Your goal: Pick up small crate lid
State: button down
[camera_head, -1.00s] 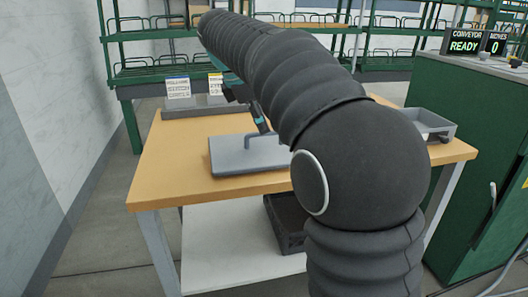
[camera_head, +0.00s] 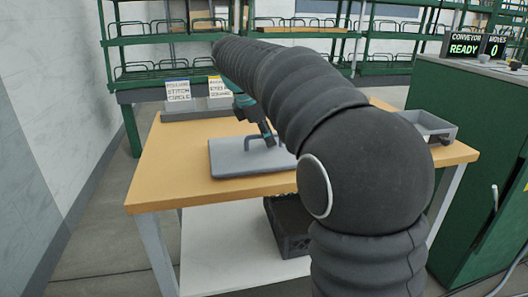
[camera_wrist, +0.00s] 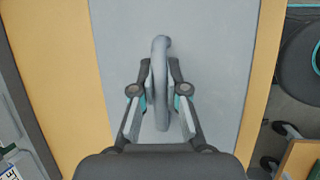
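The small crate lid is a flat grey plate (camera_head: 232,162) lying on the wooden table, with a raised bar handle (camera_head: 248,141) on top. In the wrist view the lid (camera_wrist: 215,60) fills the middle, and its handle (camera_wrist: 160,60) runs lengthwise between my fingers. My gripper (camera_wrist: 160,68) is over the lid with one finger on each side of the handle. A narrow gap seems to show between the fingers and the bar. In the head view my gripper (camera_head: 268,138) points down at the handle, and my arm hides part of the lid's right side.
The table (camera_head: 170,190) has sign cards (camera_head: 178,90) on a grey stand at the back left. A grey tray (camera_head: 430,125) sits at the right. A dark crate (camera_head: 288,235) is on the lower shelf. A green cabinet (camera_head: 480,160) stands right of the table.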

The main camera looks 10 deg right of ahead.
jog(key=shift+r, duration=0.1)
notch_tip(320, 180, up, 4)
jog(key=shift+w+r+p, duration=0.1)
jog(key=shift+r+p, duration=0.05)
jog(key=shift+p, duration=0.5)
jog(key=s+d+r, duration=0.6)
jog(key=d, duration=0.4)
jog(key=shift+r, duration=0.25)
